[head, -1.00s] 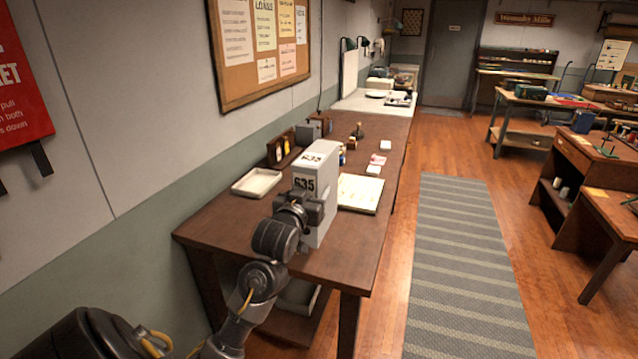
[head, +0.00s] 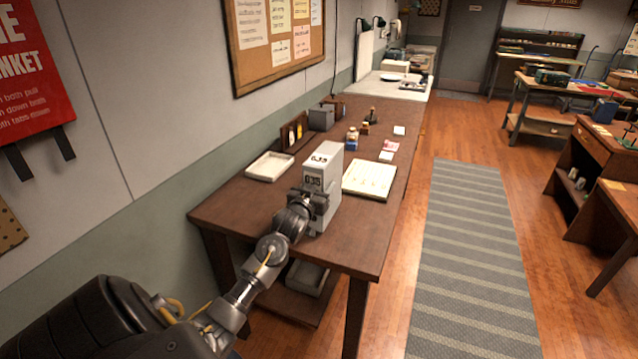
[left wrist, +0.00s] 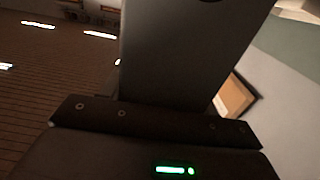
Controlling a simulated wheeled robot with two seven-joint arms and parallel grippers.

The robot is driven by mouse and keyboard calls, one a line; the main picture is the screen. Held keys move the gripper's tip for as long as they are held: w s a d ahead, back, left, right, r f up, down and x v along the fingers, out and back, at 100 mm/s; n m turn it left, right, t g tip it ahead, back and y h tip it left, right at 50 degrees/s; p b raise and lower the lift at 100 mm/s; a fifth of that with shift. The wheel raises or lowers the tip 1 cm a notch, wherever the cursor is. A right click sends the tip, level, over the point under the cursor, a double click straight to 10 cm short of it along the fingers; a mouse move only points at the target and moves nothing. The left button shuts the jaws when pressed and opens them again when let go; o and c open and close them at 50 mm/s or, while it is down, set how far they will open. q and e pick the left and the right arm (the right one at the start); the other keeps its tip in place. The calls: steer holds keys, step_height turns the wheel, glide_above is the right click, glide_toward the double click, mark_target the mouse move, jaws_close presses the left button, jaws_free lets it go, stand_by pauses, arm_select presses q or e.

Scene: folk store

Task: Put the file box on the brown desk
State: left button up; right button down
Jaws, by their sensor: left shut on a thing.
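The file box (head: 323,178) is a pale grey upright box with black number labels. My left gripper (head: 312,200) is shut on its near side. The box stands upright at the near part of the brown desk (head: 240,205); I cannot tell for sure whether its base touches the top. In the left wrist view the box (left wrist: 190,55) fills the middle as a dark grey slab above the gripper (left wrist: 155,115). My right gripper is not in view.
A white tray (head: 270,166) lies left of the box and an open book (head: 369,180) lies right of it. Bottles (head: 352,138), a grey box (head: 321,118) and small white cards (head: 386,155) stand farther back. A striped rug (head: 470,250) lies on the floor at right.

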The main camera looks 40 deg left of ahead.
arm_select(q)
step_height(320, 180, down, 2)
stand_by(0.4)
steer(key=o, duration=1.3)
steer(key=shift+f, duration=0.3)
steer(key=o, duration=0.5)
steer(key=shift+s+d+r, duration=0.1)
steer(key=b+v, duration=0.1)
steer(key=v, duration=1.1)
steer(key=shift+b, duration=0.3)
